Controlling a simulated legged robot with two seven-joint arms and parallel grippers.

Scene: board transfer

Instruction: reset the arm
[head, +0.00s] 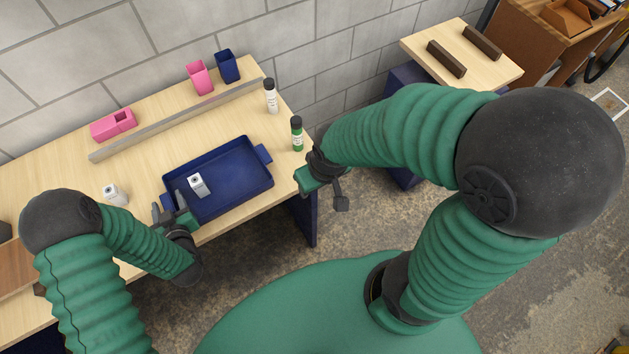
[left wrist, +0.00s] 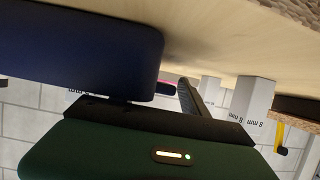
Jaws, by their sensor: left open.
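My left gripper (head: 169,210) is open and empty at the front left corner of the blue tray (head: 240,146), low over the table's front edge. In the left wrist view the tray's blue wall (left wrist: 80,50) fills the upper left, close to my gripper, and one dark finger (left wrist: 187,97) shows. Whether the gripper touches the tray I cannot tell. My right gripper (head: 322,188) hangs off the table's right end, apart from any object. Its jaw opening is not clear.
The wooden table (head: 155,125) holds white boxes (head: 115,195), one (head: 198,185) inside the tray. A green bottle (head: 297,135) and white bottle (head: 270,97) stand right. A grey rail (head: 175,120), pink holders and a blue cup (head: 228,67) are behind. A side table (head: 480,60) is back right.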

